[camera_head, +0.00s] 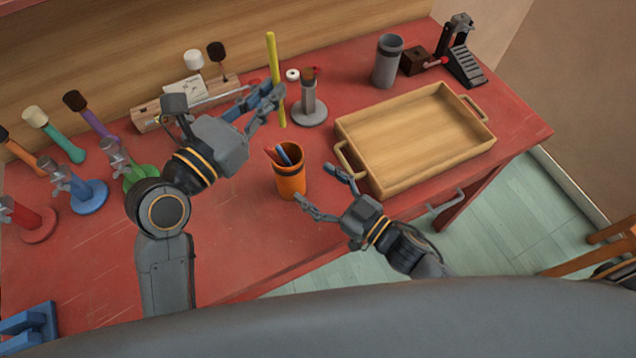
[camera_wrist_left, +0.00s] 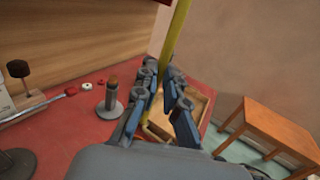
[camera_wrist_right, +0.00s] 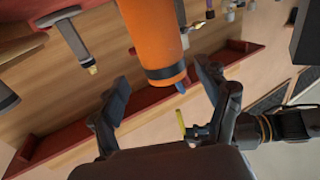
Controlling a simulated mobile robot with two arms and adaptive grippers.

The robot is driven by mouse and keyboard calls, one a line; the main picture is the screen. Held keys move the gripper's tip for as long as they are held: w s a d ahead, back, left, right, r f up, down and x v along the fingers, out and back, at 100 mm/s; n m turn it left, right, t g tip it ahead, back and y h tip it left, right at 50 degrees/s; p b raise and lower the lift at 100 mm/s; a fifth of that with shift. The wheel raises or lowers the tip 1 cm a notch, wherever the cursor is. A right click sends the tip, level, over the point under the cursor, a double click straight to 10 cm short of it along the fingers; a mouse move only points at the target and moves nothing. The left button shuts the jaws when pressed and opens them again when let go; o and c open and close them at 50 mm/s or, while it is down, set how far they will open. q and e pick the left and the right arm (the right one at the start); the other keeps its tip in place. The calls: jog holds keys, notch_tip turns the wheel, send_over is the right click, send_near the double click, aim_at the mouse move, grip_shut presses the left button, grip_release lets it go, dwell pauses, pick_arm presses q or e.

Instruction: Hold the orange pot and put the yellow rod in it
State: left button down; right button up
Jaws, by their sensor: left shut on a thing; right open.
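The orange pot (camera_head: 291,184) stands upright on the red table, with a red and a blue stick poking out. It also shows large in the right wrist view (camera_wrist_right: 152,35). My left gripper (camera_head: 273,98) is shut on the yellow rod (camera_head: 272,50), holding it roughly upright above and behind the pot. The rod rises between the fingers in the left wrist view (camera_wrist_left: 177,30). My right gripper (camera_head: 317,186) is open just right of the pot, its fingers pointing toward it; I see no finger closed on the pot.
A wooden tray (camera_head: 376,187) lies right of the pot. A grey stand (camera_head: 309,108) is behind it, and a grey cup (camera_head: 386,62) stands farther back. Mallets and coloured stands line the left side. The table in front of the pot is clear.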

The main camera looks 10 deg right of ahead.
jog(key=x, duration=1.2)
jog(key=shift+a, duration=0.15)
jog(key=c, duration=1.3)
jog(key=shift+s, duration=0.1)
jog(key=shift+c, duration=1)
